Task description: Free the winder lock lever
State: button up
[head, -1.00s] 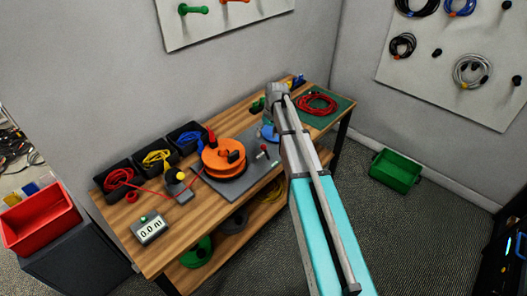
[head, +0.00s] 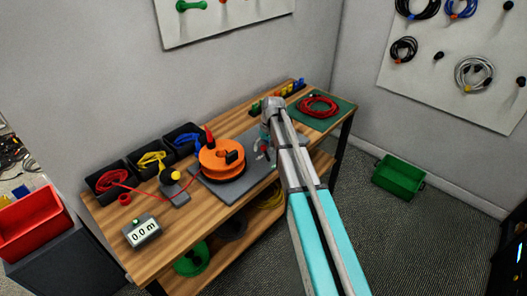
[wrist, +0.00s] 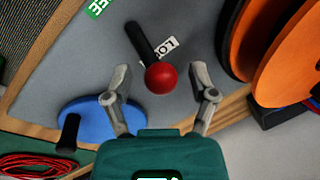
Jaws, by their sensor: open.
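The winder lock lever (wrist: 138,37) is a dark bar with a red ball knob (wrist: 161,78) in the wrist view. A white label (wrist: 169,46) beside it reads "LO", its rest hidden by the knob and bar. A green label (wrist: 97,7) ending in "EE" lies at the top left edge of that view. My gripper (wrist: 161,70) is open, one finger on each side of the knob, with gaps visible. In the head view my gripper (head: 266,128) hangs over the grey winder board (head: 206,187), close to the lever.
The orange winder reel (head: 222,158) stands left of my gripper and fills the wrist view's top right. A blue disc (wrist: 88,117) with a black peg lies near my left finger. A red cable coil (head: 318,106) lies on the green mat (head: 343,112) to the right.

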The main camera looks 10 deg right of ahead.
jog(key=shift+f, duration=0.1)
jog(key=shift+c, duration=0.2)
grip_shut()
